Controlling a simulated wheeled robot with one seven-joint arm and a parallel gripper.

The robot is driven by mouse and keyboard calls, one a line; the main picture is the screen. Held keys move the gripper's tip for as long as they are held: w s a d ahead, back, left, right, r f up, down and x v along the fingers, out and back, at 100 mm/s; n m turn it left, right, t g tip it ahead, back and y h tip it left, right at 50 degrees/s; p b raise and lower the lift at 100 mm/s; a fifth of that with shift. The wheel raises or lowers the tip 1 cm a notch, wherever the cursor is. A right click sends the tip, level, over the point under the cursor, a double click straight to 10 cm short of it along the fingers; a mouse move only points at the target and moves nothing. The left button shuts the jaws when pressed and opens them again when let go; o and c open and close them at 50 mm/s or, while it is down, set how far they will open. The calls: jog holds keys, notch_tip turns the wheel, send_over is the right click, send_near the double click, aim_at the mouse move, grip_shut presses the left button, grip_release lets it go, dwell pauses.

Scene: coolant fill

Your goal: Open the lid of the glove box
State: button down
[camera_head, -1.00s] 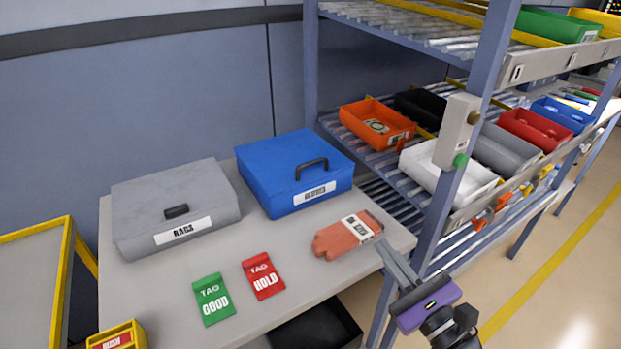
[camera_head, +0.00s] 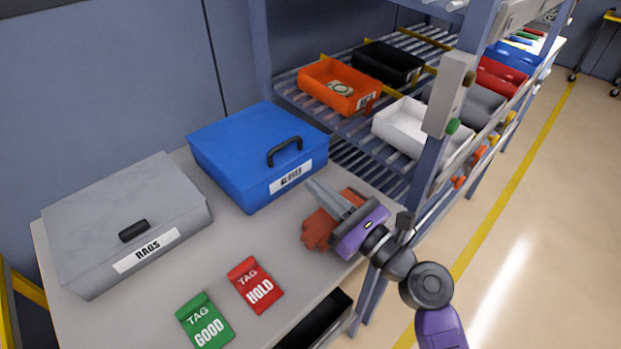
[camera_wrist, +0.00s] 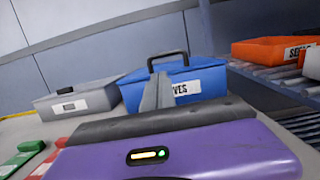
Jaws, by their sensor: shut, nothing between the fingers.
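The blue glove box (camera_head: 235,170) stands on the bench with its lid down. A black handle (camera_head: 285,151) rises from the front part of the lid, and a white label is on the box's front face. My gripper (camera_head: 318,188) is shut and empty. It is in front of the box's right part, above the orange-red gloves (camera_head: 316,232), and partly covers them. In the wrist view the blue box (camera_wrist: 192,74) is straight ahead, with its handle (camera_wrist: 168,58) just beyond and above the fingers (camera_wrist: 157,92). The fingers hide part of the label.
A grey rags box (camera_head: 90,215) stands left of the blue box. A green tag (camera_head: 205,322) and a red tag (camera_head: 255,285) lie in front. A rack post (camera_head: 432,165) and a shelf with an orange bin (camera_head: 335,88) are at the right.

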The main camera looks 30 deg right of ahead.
jog(key=p+x, duration=0.1)
jog(key=x, duration=0.7)
jog(key=shift+r, duration=0.1)
